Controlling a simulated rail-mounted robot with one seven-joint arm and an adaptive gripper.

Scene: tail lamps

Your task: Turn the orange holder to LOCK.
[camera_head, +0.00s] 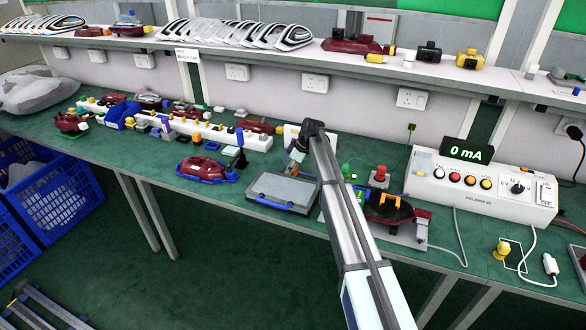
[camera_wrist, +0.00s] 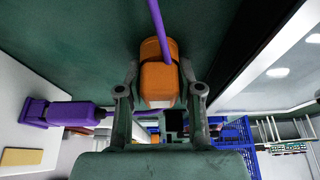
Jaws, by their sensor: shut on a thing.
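An orange holder (camera_wrist: 158,82) with a pale end sits between the two fingers of my gripper (camera_wrist: 160,72) in the wrist view. The fingers are shut on its sides. A purple cable (camera_wrist: 157,25) runs from its top to the upper edge of the picture. No LOCK mark can be read. A purple connector (camera_wrist: 60,113) lies to the left in the wrist view.
A grey tray (camera_head: 283,190) lies in front of my gripper. A fixture with a dark lamp (camera_head: 390,208) stands right of my arm, near a white tester (camera_head: 480,185) reading 0 mA. Dark red lamps and a white strip (camera_head: 235,137) of connectors stand left.

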